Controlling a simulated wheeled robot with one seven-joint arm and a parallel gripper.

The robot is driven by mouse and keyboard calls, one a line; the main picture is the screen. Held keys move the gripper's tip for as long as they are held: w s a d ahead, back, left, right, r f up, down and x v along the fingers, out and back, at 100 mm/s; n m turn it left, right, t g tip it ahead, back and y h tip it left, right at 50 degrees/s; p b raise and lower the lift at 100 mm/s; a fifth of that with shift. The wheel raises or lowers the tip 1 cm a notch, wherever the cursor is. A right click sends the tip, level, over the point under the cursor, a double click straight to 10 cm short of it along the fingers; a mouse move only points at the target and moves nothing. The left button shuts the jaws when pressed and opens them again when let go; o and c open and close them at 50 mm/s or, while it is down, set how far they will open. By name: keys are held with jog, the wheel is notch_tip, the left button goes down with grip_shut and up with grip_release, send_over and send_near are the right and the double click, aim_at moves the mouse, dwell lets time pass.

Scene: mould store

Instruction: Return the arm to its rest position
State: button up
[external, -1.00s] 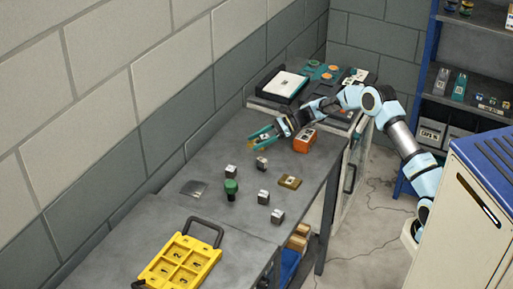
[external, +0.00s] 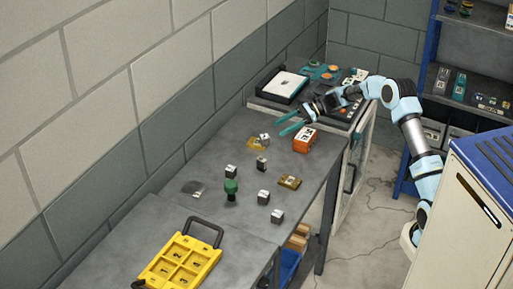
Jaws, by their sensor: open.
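My gripper (external: 287,124) is open and empty, with its two teal fingers pointing left over the far part of the grey workbench (external: 215,150). The arm reaches in from the right, over the bench's right edge. A small grey block (external: 264,140) sits beside or on a yellow-brown piece (external: 254,145) just left of and below the fingertips, apart from them. An orange block with a white label (external: 304,140) stands close to the right of the gripper.
Several small grey blocks (external: 263,196), a green-topped stamp (external: 231,189) and a brass-coloured plate (external: 289,182) are on the bench. A yellow numbered tray (external: 180,262) lies at the near end. A white tablet-like item (external: 285,84) sits on the far cabinet. A blue-framed shelf (external: 465,85) stands right.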

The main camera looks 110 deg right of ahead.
jog(key=shift+s+r, duration=0.15)
jog(key=shift+s, duration=0.3)
